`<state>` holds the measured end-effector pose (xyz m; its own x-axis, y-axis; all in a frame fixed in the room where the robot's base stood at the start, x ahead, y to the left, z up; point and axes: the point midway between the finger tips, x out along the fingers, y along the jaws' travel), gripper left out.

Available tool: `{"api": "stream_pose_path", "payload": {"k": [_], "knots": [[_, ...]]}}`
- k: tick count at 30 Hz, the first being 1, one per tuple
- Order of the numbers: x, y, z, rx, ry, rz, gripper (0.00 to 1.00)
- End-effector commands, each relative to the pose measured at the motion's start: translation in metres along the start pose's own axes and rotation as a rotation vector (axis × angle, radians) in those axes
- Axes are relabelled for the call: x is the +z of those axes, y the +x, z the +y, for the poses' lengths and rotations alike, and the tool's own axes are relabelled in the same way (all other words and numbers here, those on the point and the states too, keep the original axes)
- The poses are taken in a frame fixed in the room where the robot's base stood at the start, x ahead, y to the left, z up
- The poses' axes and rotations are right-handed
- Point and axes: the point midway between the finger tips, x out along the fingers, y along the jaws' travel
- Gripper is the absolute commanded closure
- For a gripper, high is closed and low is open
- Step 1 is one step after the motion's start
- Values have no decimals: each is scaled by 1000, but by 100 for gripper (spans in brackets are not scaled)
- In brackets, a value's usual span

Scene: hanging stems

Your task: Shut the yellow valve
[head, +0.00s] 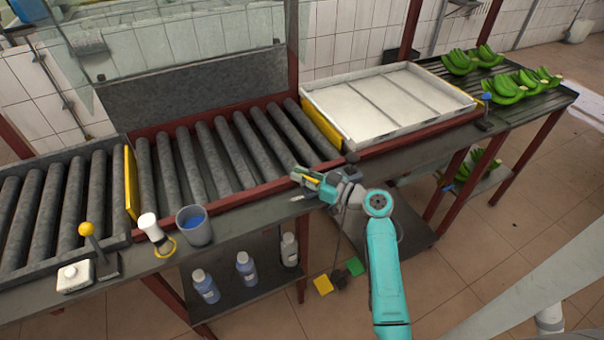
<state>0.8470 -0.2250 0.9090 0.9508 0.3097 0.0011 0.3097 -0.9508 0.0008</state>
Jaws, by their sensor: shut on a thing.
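My gripper (307,180) is at the front edge of the roller bench, right of centre, with its fingers closed around a small yellow part. This yellow part (312,181) looks like the handle of the yellow valve, mostly hidden by the fingers and wrist. The valve's body and how far it is turned cannot be made out. A separate lever with a round yellow knob (86,229) stands upright at the bench's left end, well away from my gripper.
A blue cup (194,226) and a white nozzle with a yellow ring (155,235) stand on the front ledge. A white tray (335,140) and a blue-knobbed lever (486,100) are to the right. Bottles (205,287) stand on the lower shelf. Green bananas (505,88) lie at far right.

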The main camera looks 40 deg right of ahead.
Motion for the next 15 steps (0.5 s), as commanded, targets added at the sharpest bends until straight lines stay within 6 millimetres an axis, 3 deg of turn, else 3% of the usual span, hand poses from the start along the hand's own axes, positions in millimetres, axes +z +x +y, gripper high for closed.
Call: {"api": "stream_pose_path", "payload": {"k": [15], "knots": [[1,0,-2,-67,1,-2,100]]}}
